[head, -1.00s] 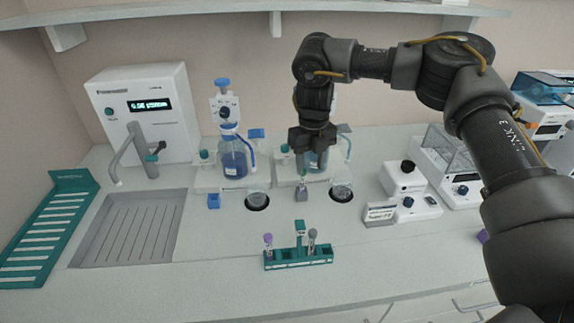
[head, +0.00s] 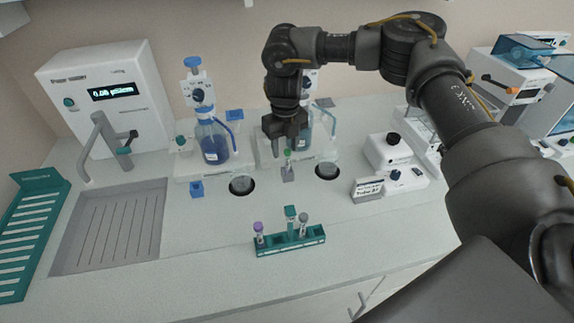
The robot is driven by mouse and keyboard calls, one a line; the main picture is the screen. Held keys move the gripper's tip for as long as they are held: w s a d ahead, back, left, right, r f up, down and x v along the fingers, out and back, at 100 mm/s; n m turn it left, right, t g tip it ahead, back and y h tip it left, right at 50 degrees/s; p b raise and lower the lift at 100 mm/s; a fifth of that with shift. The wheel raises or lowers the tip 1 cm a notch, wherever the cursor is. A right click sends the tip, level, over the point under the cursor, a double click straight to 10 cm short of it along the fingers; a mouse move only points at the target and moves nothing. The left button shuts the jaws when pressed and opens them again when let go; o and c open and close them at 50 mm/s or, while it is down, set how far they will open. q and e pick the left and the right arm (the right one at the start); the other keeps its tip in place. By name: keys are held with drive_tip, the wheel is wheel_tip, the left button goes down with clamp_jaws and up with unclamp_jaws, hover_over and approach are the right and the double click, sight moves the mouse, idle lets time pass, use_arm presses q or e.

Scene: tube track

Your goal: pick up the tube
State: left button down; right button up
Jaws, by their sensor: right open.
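A small tube with a green cap (head: 287,154) stands upright in a little grey holder (head: 288,175) on the bench, between two dark round openings. My right gripper (head: 286,138) points down just above and behind this tube in the picture. Its jaws are open, and I cannot tell whether the cap is between the fingers. A teal rack (head: 288,245) in front holds a purple-capped tube (head: 259,232), a teal-capped tube (head: 290,218) and a grey-capped tube (head: 303,224). My left gripper is not in view.
Blue-liquid bottles (head: 214,142) stand behind the openings, one partly hidden by my right gripper. A tube sign (head: 369,188) and a small white device (head: 391,150) are to the right. A sink grate (head: 110,228) lies left.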

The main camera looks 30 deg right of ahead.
sight(287, 167)
drive_tip(key=shift+s, duration=0.15)
drive_tip(key=f+p, duration=0.1)
drive_tip(key=f, duration=0.2)
drive_tip(key=f+p, duration=0.1)
drive_tip(key=shift+d+f+p, duration=0.25)
drive_tip(key=shift+p, duration=0.05)
drive_tip(key=shift+f, duration=0.3)
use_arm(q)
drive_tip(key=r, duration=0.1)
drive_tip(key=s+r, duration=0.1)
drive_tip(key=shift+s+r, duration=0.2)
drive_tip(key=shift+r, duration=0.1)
use_arm(e)
drive_tip(key=shift+a, duration=0.1)
drive_tip(key=shift+c, duration=0.4)
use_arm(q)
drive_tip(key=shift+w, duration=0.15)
use_arm(e)
drive_tip(key=c, duration=0.8)
